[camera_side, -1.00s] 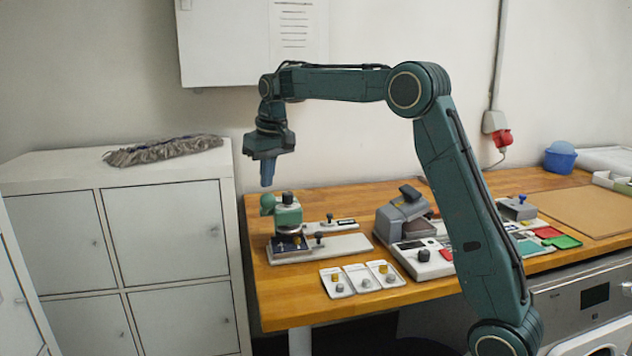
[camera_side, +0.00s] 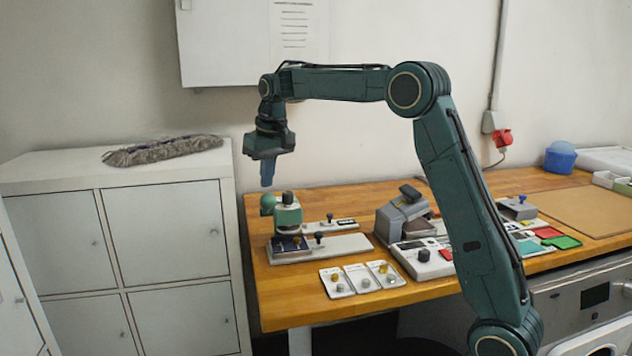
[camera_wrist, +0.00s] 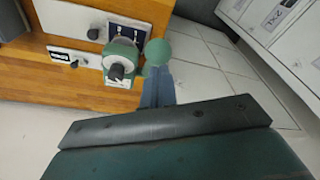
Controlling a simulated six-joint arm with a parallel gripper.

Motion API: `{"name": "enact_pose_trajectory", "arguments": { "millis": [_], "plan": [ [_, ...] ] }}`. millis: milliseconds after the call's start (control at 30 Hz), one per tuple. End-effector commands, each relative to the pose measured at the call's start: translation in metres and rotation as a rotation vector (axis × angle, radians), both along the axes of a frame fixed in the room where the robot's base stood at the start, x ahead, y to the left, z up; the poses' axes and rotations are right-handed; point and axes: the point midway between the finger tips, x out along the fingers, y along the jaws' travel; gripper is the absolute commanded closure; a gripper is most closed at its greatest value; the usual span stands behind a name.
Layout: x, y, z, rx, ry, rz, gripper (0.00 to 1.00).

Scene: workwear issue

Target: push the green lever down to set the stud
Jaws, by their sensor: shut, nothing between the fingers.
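The stud press (camera_side: 288,216) stands at the left end of the wooden table, green with a dark knob on top. Its green lever ends in a round ball (camera_side: 267,199) at the press's left side, raised to about the height of the press head. In the wrist view the lever ball (camera_wrist: 157,52) is beside the green press head (camera_wrist: 121,57). My gripper (camera_side: 267,184) is shut and empty, pointing down just above the ball; its blue-grey fingers (camera_wrist: 157,88) reach toward the ball in the wrist view. I cannot tell whether they touch. A dark piece (camera_side: 289,243) lies at the press's base.
Several white cards with small studs (camera_side: 362,280) lie in front of the press. A grey press-like device (camera_side: 404,214) and a white control box with a red button (camera_side: 422,262) stand to the right. White lockers (camera_side: 165,250) stand left of the table, with a gap between.

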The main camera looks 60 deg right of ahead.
Motion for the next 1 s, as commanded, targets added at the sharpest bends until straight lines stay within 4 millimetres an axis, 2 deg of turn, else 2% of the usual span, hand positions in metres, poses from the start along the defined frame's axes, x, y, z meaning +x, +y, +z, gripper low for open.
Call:
{"name": "enact_pose_trajectory", "arguments": {
  "millis": [1000],
  "plan": [
    [0.000,0.000,-0.015,0.000,0.001,0.000,1.00]
  ]
}}
